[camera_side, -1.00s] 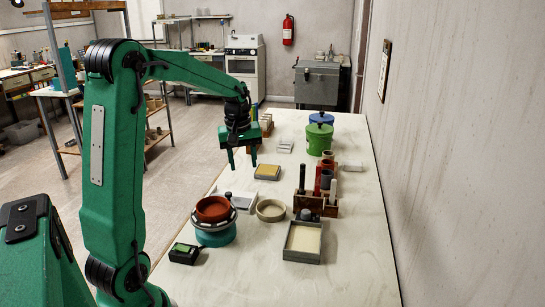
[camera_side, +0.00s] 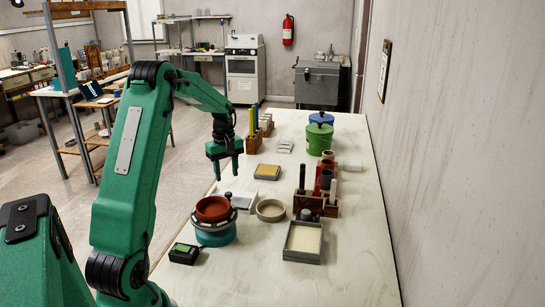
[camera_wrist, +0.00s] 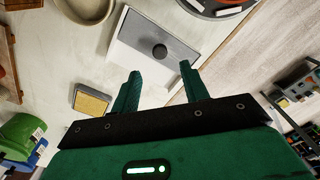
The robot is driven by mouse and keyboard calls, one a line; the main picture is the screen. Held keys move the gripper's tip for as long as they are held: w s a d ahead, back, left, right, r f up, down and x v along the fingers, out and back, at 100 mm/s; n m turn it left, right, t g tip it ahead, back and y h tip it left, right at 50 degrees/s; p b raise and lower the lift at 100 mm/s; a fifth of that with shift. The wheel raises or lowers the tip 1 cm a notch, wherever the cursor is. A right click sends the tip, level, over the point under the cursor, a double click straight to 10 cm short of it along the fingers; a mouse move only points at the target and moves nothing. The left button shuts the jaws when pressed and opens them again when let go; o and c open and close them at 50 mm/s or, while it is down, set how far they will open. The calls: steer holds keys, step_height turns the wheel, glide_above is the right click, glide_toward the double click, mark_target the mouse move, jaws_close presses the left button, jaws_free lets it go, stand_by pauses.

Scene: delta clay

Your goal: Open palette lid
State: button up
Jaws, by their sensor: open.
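The lid looks closed.
A terracotta bowl (camera_side: 212,208) on a teal turntable stands in front of the palette. A cream ring dish (camera_side: 270,210) is right of it. A yellow sponge block (camera_side: 267,172) lies behind. A wooden tool holder (camera_side: 316,205) and green pot (camera_side: 319,138) stand further right.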

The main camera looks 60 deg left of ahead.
mark_target(228, 193)
steer(key=shift+f, duration=3.6)
jaws_close()
